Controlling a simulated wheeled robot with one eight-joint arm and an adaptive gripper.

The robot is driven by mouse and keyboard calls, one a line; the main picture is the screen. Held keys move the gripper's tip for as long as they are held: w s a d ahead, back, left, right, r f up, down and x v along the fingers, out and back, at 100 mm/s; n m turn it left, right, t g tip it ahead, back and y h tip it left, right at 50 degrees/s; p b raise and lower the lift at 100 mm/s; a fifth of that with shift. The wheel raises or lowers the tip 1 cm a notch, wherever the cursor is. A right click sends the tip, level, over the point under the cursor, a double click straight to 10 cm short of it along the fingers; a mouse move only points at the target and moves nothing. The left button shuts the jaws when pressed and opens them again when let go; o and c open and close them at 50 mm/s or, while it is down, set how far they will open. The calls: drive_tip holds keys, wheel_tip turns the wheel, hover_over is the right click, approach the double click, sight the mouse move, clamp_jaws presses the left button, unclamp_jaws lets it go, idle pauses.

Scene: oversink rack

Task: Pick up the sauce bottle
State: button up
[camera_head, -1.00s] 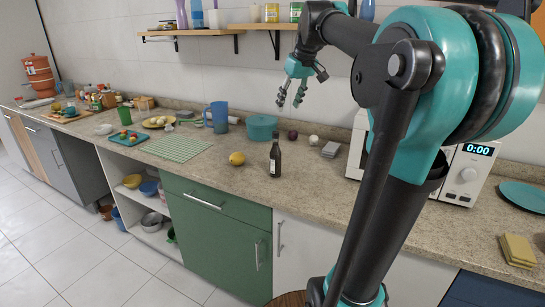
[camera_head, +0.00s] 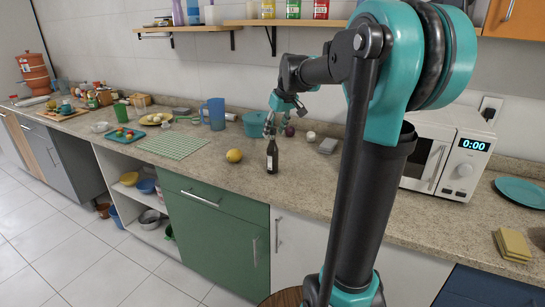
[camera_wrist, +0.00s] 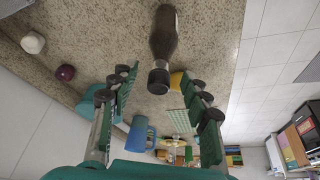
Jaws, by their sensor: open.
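The sauce bottle (camera_head: 272,157) is dark with a dark cap and a pale label low down. It stands upright on the counter near the front edge, right of a lemon. My gripper (camera_head: 271,125) is just above the bottle's top, pointing down. In the wrist view the bottle (camera_wrist: 164,35) reaches in from the top, its cap end toward my gripper. My gripper's fingers (camera_wrist: 157,84) are spread apart, left and right of the cap in that picture. They hold nothing. I cannot tell whether a finger touches the cap.
The lemon (camera_head: 234,155) lies left of the bottle. Behind are a blue pitcher (camera_head: 215,113), a teal pot (camera_head: 253,125), a red onion (camera_head: 290,131), a white bulb (camera_head: 311,136) and a grey block (camera_head: 328,145). A microwave (camera_head: 432,160) stands right. The counter front around the bottle is clear.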

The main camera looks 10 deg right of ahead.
sight(273, 151)
drive_tip(key=shift+x, duration=1.5)
drive_tip(key=shift+r, duration=0.1)
drive_tip(key=shift+c, duration=0.3)
clamp_jaws()
